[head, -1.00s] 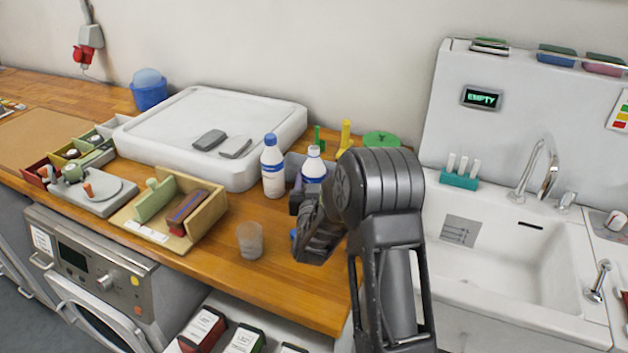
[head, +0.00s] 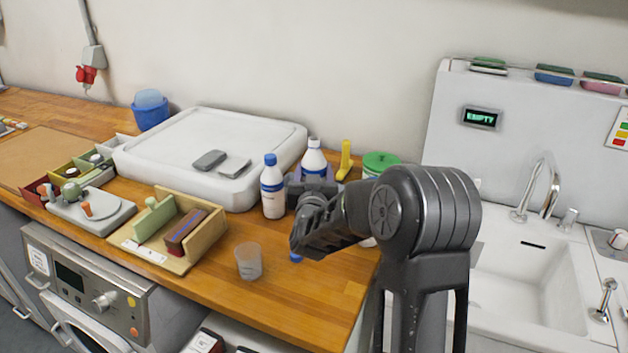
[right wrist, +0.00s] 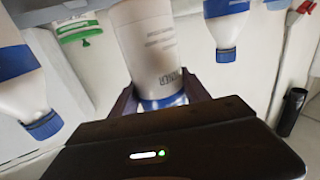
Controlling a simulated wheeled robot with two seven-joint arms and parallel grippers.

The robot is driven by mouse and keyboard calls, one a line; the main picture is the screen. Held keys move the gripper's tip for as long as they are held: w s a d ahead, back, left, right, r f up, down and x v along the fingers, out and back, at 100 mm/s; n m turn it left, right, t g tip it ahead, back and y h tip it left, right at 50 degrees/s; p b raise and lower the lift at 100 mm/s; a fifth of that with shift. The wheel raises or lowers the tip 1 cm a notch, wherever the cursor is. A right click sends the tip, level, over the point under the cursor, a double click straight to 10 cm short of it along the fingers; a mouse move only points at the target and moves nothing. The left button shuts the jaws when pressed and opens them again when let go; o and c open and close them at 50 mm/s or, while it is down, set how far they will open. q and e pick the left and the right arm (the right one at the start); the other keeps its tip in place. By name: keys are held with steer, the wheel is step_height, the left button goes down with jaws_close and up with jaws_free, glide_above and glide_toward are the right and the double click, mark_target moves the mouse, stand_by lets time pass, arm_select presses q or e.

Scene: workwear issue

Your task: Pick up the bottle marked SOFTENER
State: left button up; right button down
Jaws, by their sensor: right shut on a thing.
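My right gripper (head: 313,184) is shut on a white bottle (head: 314,160) with a blue band, holding it upright by its upper part. Its lower part is hidden behind my gripper and arm. In the right wrist view the bottle (right wrist: 148,45) appears upside down between the fingers (right wrist: 165,98). Its dark lettering is only partly visible, so I cannot read the full name. A similar blue-capped bottle (head: 272,190) stands just left of the gripper. The wrist view shows similar bottles at left (right wrist: 20,70) and right (right wrist: 226,30). My left gripper is out of view.
A clear cup (head: 249,262) stands near the counter's front edge. A wooden holder (head: 205,232) and white tray (head: 265,165) lie to the left. A yellow item (head: 345,160) and green-lidded tub (head: 381,162) stand behind my arm. The sink (head: 520,280) is at right.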

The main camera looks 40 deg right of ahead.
steer(key=shift+r, duration=0.7)
stand_by(0.5)
